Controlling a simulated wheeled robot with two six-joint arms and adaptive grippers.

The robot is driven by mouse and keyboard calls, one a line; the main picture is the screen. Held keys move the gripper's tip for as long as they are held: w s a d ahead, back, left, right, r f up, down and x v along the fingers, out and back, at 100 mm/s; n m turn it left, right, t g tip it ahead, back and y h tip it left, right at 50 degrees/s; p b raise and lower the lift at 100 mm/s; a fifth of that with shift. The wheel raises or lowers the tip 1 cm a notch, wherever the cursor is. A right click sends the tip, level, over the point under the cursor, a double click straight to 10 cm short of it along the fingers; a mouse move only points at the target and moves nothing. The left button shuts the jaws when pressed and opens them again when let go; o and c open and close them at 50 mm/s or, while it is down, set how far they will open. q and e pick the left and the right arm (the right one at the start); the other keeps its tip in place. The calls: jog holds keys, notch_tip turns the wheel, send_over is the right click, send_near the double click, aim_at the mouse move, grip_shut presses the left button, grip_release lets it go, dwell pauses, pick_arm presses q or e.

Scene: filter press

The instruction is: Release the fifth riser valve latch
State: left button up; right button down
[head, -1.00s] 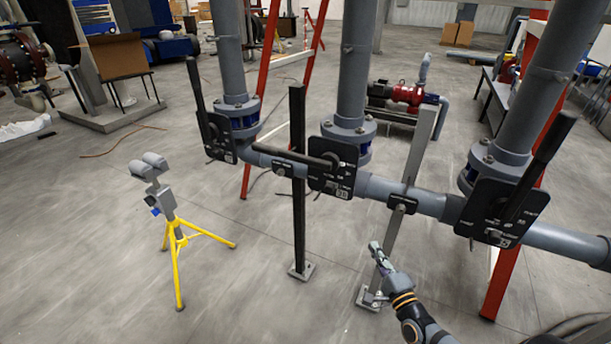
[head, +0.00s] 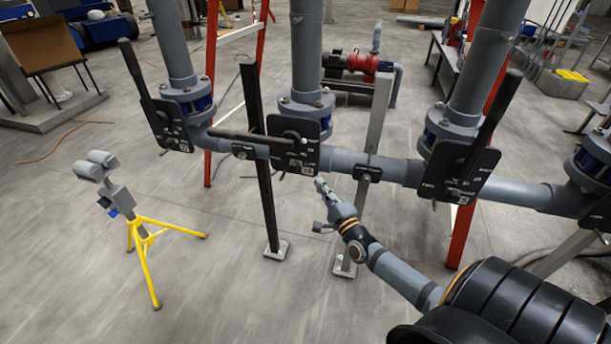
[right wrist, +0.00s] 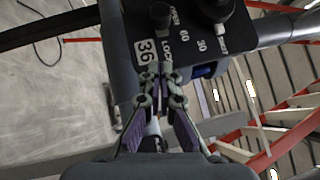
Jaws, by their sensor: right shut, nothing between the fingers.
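The middle riser valve has a black plate (head: 292,147) and a black lever (head: 250,135) lying roughly horizontal to the left. In the right wrist view the plate (right wrist: 122,50) shows a white label like 36 and the word LOCK. A small dark knob (right wrist: 160,14), perhaps the latch, sits beside that word. My right gripper (head: 321,184) is shut and empty, just below the plate. Its fingertips (right wrist: 161,72) overlap the plate's lower edge in the right wrist view; I cannot tell whether they touch it. My left gripper is not in view.
Valves with upright levers stand left (head: 172,125) and right (head: 457,170) on the grey horizontal pipe (head: 400,170). A dark post (head: 257,160) and a grey post (head: 370,140) stand below it. A yellow tripod (head: 145,240) stands left on open floor.

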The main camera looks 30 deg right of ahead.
aim_at(301, 165)
jog(key=w, duration=0.1)
jog(key=w+a+r, duration=0.1)
jog(key=w, duration=0.2)
jog(key=shift+w+a+r+p, duration=0.2)
jog(key=shift+w+a+p, duration=0.15)
jog(key=shift+w+a, duration=0.05)
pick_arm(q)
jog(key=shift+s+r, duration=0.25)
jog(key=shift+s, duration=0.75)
pick_arm(e)
jog(key=shift+w+a, duration=0.25)
jog(key=shift+a, duration=0.05)
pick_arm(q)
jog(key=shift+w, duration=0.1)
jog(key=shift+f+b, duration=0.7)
pick_arm(e)
jog(key=shift+w+a, duration=1)
jog(key=shift+w, duration=0.15)
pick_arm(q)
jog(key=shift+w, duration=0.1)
